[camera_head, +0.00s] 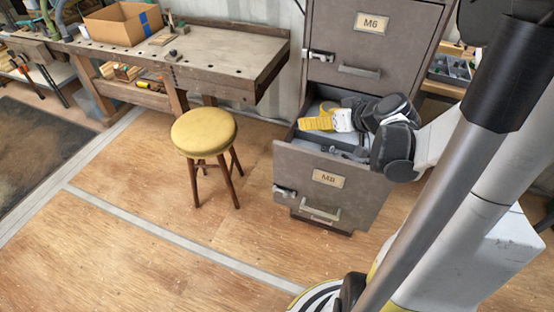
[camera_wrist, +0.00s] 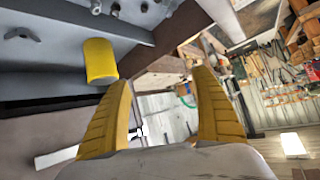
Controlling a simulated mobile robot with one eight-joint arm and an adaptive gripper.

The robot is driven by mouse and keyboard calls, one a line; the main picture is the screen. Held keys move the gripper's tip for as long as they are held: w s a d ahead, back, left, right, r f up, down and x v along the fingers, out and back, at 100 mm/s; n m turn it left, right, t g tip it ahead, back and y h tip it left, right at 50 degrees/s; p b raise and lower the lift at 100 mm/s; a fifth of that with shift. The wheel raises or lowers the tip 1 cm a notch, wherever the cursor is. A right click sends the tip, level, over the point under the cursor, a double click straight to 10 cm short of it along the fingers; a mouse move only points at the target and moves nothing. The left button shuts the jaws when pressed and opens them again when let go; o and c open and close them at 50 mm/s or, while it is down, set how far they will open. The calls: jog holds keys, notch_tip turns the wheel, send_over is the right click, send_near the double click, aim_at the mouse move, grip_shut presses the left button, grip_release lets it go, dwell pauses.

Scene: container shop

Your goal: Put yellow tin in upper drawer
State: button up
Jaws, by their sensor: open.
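The yellow tin (camera_wrist: 101,61) shows in the wrist view at upper left, against the grey inside of the open drawer. It is beside my left finger and outside the gap between the fingers. I cannot make out the tin in the head view. My gripper (camera_head: 314,123) is over the open lower drawer marked M8 (camera_head: 318,184). In the wrist view its two yellow fingers (camera_wrist: 163,77) are spread with nothing between them. The upper drawer marked M6 (camera_head: 375,60) is shut and has a bar handle (camera_head: 359,71).
Small metal parts (camera_wrist: 97,8) lie in the open drawer. A yellow-topped stool (camera_head: 204,132) stands left of the cabinet. A wooden workbench (camera_head: 215,65) with a cardboard box (camera_head: 122,23) is behind it. The wooden floor in front is clear.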

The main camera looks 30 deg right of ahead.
jog(key=s+a+r+g, duration=0.1)
jog(key=s+a+r, duration=0.1)
jog(key=s+a, duration=0.4)
jog(key=s+a+r+g+h, duration=0.1)
jog(key=s+a, duration=0.5)
jog(key=a, duration=0.9)
notch_tip(320, 180, up, 2)
jog(key=shift+s+r+g+h, duration=0.1)
jog(key=shift+s+g+h, duration=0.25)
jog(key=shift+g, duration=0.35)
jog(key=shift+a, duration=0.1)
